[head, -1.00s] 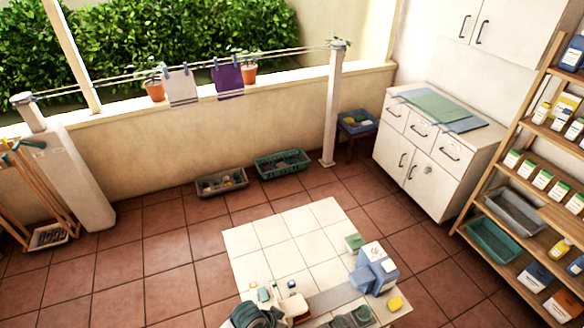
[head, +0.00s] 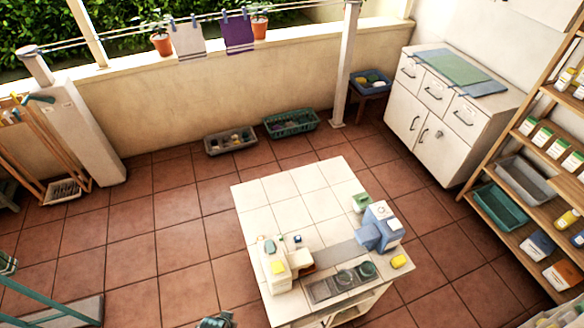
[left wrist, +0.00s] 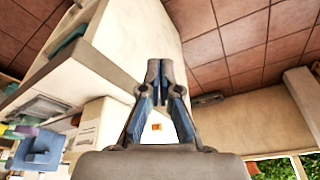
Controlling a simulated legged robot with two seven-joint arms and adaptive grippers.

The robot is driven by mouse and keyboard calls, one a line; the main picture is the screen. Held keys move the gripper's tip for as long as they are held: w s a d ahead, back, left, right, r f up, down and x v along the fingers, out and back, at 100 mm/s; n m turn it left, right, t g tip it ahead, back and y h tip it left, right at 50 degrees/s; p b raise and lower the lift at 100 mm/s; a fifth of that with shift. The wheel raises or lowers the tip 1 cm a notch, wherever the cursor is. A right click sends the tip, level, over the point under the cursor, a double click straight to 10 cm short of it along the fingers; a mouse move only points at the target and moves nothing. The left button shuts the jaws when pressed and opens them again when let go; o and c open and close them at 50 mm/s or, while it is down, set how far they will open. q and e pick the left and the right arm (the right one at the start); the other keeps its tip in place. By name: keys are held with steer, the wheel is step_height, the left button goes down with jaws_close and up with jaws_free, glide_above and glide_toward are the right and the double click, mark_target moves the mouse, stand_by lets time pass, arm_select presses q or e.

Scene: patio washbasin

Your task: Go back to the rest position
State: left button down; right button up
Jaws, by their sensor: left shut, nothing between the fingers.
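My left gripper (left wrist: 157,82) points away from the camera in the left wrist view, its fingers together and nothing between them. In the head view, a small dark part of what looks like my left gripper (head: 216,320) shows at the bottom edge, over the floor left of the white-tiled counter (head: 262,222), clear of its top. My right gripper is in neither view.
The counter carries a blue-and-white object (head: 380,228), a green-topped box (head: 361,202), a yellow sponge (head: 399,262) and white items at its left. A white cabinet (head: 445,150) and wooden shelves (head: 480,180) stand at right. The tiled floor (head: 180,240) left of the counter is clear.

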arm_select(q)
steer(key=s+f+g+b, duration=0.1)
steer(key=s+f+b, duration=0.15)
steer(key=f, duration=1.05)
steer(key=s+f+b, duration=0.2)
steer(key=s+f, duration=0.1)
steer(key=f, duration=0.9)
steer(key=s+a+f+g+b, duration=0.1)
steer(key=s+a+f+b, duration=0.2)
steer(key=s+f, duration=1.2)
steer(key=shift+s+a+f, duration=0.2)
steer(key=shift+s+f, duration=0.05)
steer(key=shift+f, duration=0.5)
